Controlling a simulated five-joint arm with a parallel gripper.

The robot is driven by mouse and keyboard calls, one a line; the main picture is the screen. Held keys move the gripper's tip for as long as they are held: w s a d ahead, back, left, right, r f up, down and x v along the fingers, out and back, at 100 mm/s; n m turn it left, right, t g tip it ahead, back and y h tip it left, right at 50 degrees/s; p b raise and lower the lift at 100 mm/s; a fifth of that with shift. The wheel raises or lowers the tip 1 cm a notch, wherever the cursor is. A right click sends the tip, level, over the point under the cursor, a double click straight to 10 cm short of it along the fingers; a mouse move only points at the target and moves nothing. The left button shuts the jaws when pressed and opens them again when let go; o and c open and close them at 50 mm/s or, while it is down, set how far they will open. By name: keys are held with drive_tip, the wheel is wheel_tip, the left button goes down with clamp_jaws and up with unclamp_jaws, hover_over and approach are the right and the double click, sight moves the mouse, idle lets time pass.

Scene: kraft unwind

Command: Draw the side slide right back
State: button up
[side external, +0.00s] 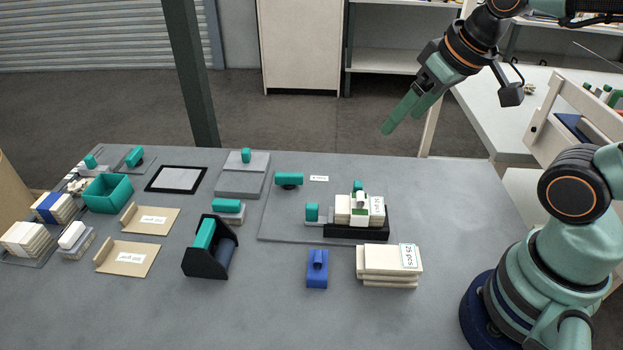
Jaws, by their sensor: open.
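A low slide with a teal knob (312,212) sits at the left end of a black tray (357,232) on a grey base plate (282,225); it looks like the side slide. Its inner end meets the tray's left side, but I cannot tell how far in it reaches. The tray holds a cream stack (344,213) with a white and green piece on it. Another teal knob (358,186) stands behind the stack. My gripper (400,119) is open and empty, high above the table's back edge, up and to the right of the slide.
A teal roller (289,180) stands behind the slide. A blue block (317,268) and a labelled cream stack (385,265) sit in front. A black roll dispenser (211,250) stands to the left, with kraft pieces (127,257) beyond. A dark post (190,75) rises at the back.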

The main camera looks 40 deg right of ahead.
drive_tip(key=shift+w+a, duration=0.1)
drive_tip(key=shift+w, duration=0.05)
drive_tip(key=shift+c, duration=1.4)
drive_tip(key=n+g, duration=0.6)
drive_tip(key=n, duration=0.3)
hover_over(311, 206)
wheel_tip(311, 206, down, 10)
wheel_tip(311, 206, down, 12)
drive_tip(key=shift+f, duration=0.15)
drive_tip(key=shift+c, duration=0.3)
clamp_jaws()
